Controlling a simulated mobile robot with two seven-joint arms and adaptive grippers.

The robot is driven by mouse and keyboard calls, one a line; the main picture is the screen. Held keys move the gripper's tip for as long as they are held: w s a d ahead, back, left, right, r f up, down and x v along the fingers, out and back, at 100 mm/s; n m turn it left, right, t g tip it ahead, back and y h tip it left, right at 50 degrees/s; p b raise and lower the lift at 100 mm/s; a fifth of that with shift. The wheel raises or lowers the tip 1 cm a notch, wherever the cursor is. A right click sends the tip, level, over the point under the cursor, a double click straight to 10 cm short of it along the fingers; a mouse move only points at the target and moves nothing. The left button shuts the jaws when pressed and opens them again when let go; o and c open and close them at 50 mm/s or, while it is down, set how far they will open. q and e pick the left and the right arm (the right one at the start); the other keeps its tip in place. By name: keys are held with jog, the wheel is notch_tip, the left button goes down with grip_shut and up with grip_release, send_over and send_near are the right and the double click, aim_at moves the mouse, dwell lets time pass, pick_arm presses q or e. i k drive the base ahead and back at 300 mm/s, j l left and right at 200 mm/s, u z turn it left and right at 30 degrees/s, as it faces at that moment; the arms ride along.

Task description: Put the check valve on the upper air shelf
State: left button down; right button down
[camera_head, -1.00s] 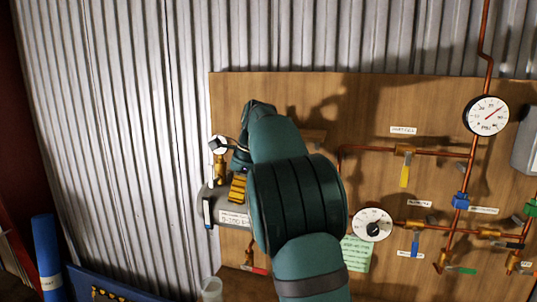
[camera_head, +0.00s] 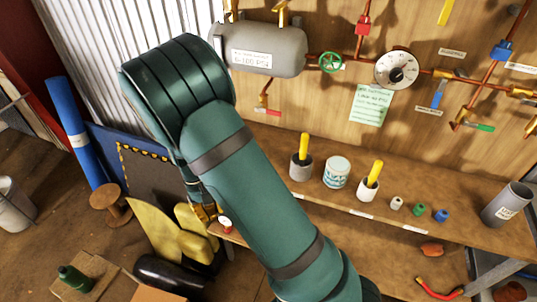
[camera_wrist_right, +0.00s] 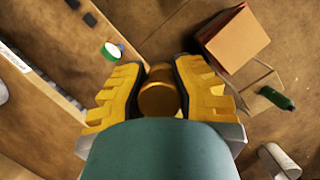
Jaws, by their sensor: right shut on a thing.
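My right gripper (camera_head: 205,212) is low, beside the left end of the bench, partly hidden by my own arm in the head view. In the right wrist view its yellow fingers (camera_wrist_right: 160,92) are shut on a round brass piece (camera_wrist_right: 158,98), which appears to be the check valve. Only its rounded end shows, so its full shape is hidden. The upper air shelf cannot be made out now. My left gripper is in neither view.
A grey tank (camera_head: 265,62) and piping are on the wooden board. The bench (camera_head: 320,205) holds several cups and small fittings. A blue roll (camera_head: 75,130) stands at left. A spool (camera_head: 110,205) and a cardboard box (camera_wrist_right: 235,42) are below.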

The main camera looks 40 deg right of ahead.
aim_at(464, 224)
jog(key=k+l, duration=0.35)
jog(key=k+z, duration=0.2)
jog(key=z, duration=2.3)
jog(key=i+z, duration=0.15)
jog(key=i, duration=0.35)
